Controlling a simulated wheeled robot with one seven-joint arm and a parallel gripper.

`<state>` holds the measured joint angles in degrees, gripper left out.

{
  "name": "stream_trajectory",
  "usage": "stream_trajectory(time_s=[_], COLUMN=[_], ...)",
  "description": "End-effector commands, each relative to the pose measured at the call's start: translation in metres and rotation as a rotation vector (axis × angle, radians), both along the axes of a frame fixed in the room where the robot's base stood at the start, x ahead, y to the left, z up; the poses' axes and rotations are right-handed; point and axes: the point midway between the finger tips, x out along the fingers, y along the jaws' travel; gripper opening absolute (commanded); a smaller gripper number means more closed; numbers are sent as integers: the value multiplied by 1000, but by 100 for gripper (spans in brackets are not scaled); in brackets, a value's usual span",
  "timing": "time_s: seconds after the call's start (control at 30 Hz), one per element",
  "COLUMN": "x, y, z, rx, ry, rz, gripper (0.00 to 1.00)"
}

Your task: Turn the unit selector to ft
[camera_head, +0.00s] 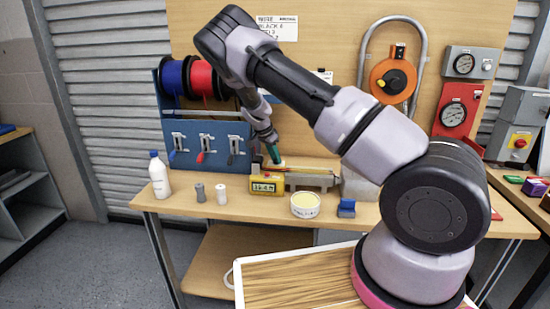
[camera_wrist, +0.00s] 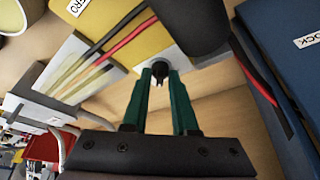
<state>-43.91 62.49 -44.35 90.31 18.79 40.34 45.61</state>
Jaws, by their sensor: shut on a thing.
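A yellow counter unit (camera_head: 266,184) with a small digital display stands on the workbench. Its reading is too small to tell for sure. My gripper (camera_head: 274,159) reaches down just behind and above it. In the wrist view, my gripper's green fingers (camera_wrist: 160,85) are closed around a small black knob (camera_wrist: 159,68), seemingly the unit selector, on a light grey plate beside the yellow housing (camera_wrist: 120,30). The fingertips hide part of the knob. I cannot read any unit marks or tell which unit it points to.
A blue rack (camera_head: 208,132) with wire spools and clamps stands close to the left of my gripper. A white bottle (camera_head: 159,175), grey cylinder (camera_head: 200,193), white cylinder (camera_head: 221,194), round tub (camera_head: 305,205) and blue block (camera_head: 346,209) stand along the bench front.

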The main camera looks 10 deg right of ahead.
Motion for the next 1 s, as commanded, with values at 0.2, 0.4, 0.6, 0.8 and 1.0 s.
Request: stream_trajectory(time_s=[0.2, 0.4, 0.6, 0.8, 1.0], x=[0, 0, 0, -3, -12], y=[1, 1, 1, 7, 21], z=[-1, -1, 0, 17, 55], rx=[2, 2, 1, 2, 2], ry=[1, 1, 1, -1, -2], rz=[1, 1, 1, 4, 4], gripper=[0, 56, 56, 56, 56])
